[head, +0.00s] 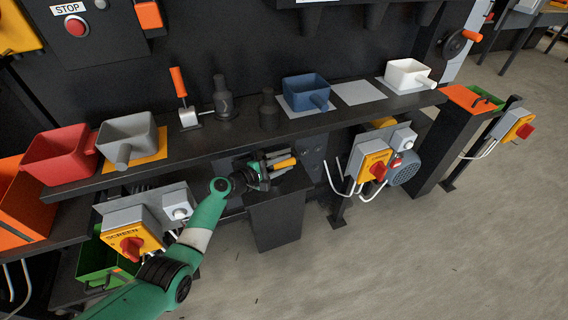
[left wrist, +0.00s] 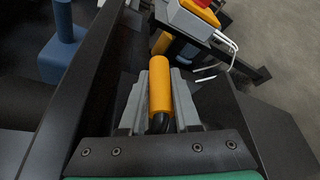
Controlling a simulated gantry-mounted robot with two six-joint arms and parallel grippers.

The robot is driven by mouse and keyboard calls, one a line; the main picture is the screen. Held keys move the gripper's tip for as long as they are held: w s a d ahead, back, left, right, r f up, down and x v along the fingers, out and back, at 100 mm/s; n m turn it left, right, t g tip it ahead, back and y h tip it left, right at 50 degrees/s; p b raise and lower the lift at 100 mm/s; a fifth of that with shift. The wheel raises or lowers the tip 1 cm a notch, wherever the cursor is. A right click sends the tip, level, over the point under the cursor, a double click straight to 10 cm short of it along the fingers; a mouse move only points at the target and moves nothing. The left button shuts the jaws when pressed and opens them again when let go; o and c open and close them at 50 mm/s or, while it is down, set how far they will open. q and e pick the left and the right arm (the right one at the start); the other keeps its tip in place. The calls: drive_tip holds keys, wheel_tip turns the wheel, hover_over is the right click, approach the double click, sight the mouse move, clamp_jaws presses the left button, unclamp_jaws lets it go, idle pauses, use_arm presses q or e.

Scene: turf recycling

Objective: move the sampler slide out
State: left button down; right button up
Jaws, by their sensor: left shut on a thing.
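My left gripper (head: 276,163) is below the front edge of the dark shelf, near the middle of the head view. It is shut on an orange handle (head: 284,163), which looks like the handle of the sampler slide. In the left wrist view the orange handle (left wrist: 160,85) lies lengthwise between the two grey fingers of my left gripper (left wrist: 158,98). The slide's body behind the handle is mostly hidden, so I cannot tell how far out it is. My right gripper is not in view.
The dark shelf (head: 230,133) above carries a red scoop (head: 62,155), a grey scoop (head: 127,137), a blue scoop (head: 305,90) and a white scoop (head: 408,74). Yellow switch boxes stand at left (head: 133,240) and right (head: 373,168). The floor in front is clear.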

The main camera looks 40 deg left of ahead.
use_arm(q)
drive_tip(key=s+d+p, duration=0.3)
drive_tip(key=d+p, duration=0.3)
drive_tip(key=d, duration=0.1)
drive_tip(key=shift+s+d+r+p, duration=0.15)
drive_tip(key=shift+s+p, duration=0.15)
drive_tip(key=shift+p, duration=0.05)
drive_tip(key=c, duration=1)
unclamp_jaws()
drive_tip(key=shift+c, duration=0.2)
drive_tip(key=o, duration=0.4)
drive_tip(key=shift+s+d, duration=0.15)
drive_tip(key=shift+d, duration=0.05)
drive_tip(key=shift+a, duration=0.1)
